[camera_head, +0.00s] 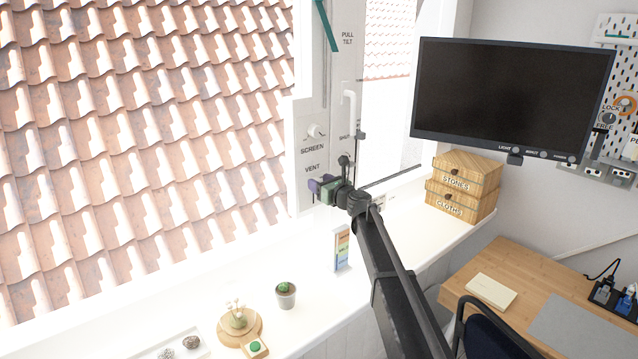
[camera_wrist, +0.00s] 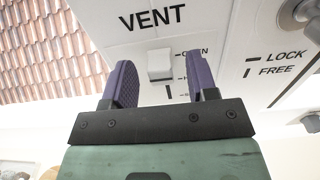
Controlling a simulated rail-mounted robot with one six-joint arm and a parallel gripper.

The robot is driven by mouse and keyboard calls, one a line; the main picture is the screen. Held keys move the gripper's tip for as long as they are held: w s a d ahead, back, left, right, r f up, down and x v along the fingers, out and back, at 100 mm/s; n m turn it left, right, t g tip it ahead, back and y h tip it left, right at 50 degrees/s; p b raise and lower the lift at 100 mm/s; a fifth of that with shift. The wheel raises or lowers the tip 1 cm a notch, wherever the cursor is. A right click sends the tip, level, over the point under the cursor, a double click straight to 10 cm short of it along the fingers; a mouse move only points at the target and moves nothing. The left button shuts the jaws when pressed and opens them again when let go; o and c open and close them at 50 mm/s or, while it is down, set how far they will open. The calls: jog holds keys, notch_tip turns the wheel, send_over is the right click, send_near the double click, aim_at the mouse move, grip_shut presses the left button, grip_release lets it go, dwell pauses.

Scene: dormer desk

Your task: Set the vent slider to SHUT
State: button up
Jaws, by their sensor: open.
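The vent slider is a white block knob (camera_wrist: 160,65) under the black VENT lettering in the wrist view. It stands at the top of its track, level with the mark of the partly covered OPEN label. A lower mark starting with H shows, and more lettering below is mostly hidden by my finger. My gripper (camera_wrist: 163,82) is open, with its purple fingers on either side of and just below the knob, with nothing between them. In the head view my gripper (camera_head: 322,187) is at the white panel (camera_head: 306,150) below the VENT label, and it hides the slider there.
A SCREEN knob (camera_head: 316,131) sits above the VENT label. A LOCK/FREE control (camera_wrist: 300,12) is to the right in the wrist view.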

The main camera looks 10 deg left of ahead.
jog(key=shift+w+a, duration=0.35)
grip_shut()
notch_tip(320, 180, down, 4)
jog(key=b, duration=0.4)
jog(key=shift+f, duration=0.1)
grip_release()
